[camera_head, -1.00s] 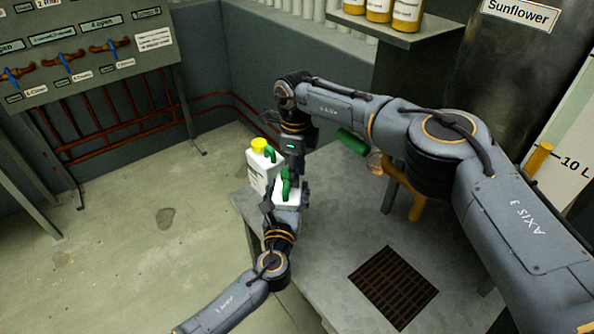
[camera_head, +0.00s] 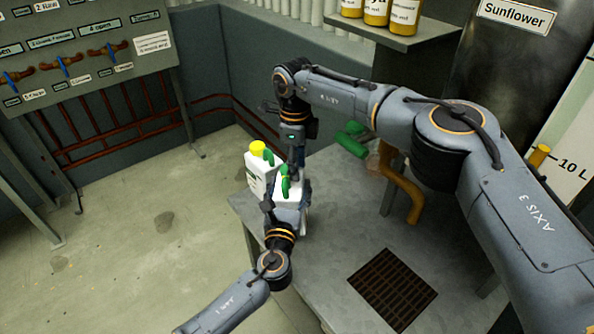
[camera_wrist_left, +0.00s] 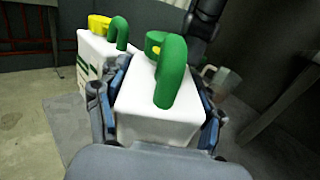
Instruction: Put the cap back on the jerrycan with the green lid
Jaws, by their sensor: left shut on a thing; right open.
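A white jerrycan (camera_head: 290,190) with a green handle (camera_head: 285,183) stands at the table's far left corner. My left gripper (camera_head: 287,208) is shut around its body, with a finger on each side; the wrist view shows this jerrycan (camera_wrist_left: 158,118) close up. My right gripper (camera_head: 297,170) points down, open, just above or behind this jerrycan's top. Its fingertips are partly hidden. I cannot make out a separate loose cap.
A second white jerrycan (camera_head: 258,176) with a yellow lid (camera_head: 257,148) stands close on the left. A yellow pipe with a green part (camera_head: 350,142) is to the right.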

